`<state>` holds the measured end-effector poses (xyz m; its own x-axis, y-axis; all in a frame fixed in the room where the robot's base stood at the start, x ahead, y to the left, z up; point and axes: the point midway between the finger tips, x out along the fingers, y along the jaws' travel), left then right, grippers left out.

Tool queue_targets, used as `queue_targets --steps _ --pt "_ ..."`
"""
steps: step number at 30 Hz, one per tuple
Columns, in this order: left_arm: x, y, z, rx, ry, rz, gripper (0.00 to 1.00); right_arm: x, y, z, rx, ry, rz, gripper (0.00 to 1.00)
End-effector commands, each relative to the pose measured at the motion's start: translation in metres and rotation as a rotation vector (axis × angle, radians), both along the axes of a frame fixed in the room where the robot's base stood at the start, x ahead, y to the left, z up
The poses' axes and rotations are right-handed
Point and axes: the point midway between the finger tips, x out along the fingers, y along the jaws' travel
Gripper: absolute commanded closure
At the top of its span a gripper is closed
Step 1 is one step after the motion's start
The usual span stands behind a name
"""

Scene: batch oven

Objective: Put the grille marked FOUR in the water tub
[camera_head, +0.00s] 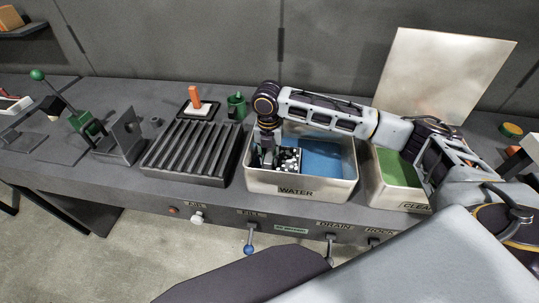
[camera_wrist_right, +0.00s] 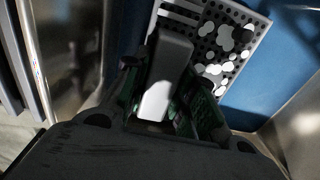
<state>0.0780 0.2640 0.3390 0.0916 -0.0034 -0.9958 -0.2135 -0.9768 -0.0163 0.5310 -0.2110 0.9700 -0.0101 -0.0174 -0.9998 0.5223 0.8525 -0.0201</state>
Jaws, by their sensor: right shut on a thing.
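The water tub (camera_head: 335,189) is a pale metal box labelled WATER, with blue water inside. A dark perforated grille (camera_head: 289,160) with white patches is inside its left part. It also shows in the right wrist view (camera_wrist_right: 205,42), over the blue. My right gripper (camera_head: 266,160) reaches down into the tub at its left end and is shut on the grille's grey upright grip (camera_wrist_right: 165,75). I cannot read a number on the grille, nor tell whether it touches the tub floor. My left gripper is not in view.
A ribbed dark rack (camera_head: 190,150) stands left of the tub. A second tub (camera_head: 398,196) with green contents stands to the right, partly behind my arm.

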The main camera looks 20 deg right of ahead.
Motion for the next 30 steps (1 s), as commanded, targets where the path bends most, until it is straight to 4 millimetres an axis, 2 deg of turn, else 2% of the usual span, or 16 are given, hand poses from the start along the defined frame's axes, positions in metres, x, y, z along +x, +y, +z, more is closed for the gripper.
queue_targets --steps 1,2,6,21,30 --pt "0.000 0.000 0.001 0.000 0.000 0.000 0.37 0.000 0.000 0.000 0.001 -0.001 0.000 1.00" --pt "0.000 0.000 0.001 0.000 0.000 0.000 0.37 0.000 0.000 0.000 0.000 0.000 0.000 0.71" --pt "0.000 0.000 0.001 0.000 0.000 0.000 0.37 0.000 0.000 -0.001 0.000 0.000 0.000 0.53" --pt "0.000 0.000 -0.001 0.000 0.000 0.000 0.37 0.000 0.000 0.002 0.000 0.000 0.000 0.52" --pt "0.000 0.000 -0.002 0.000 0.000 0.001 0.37 0.001 0.001 0.034 0.001 -0.002 0.001 0.52"
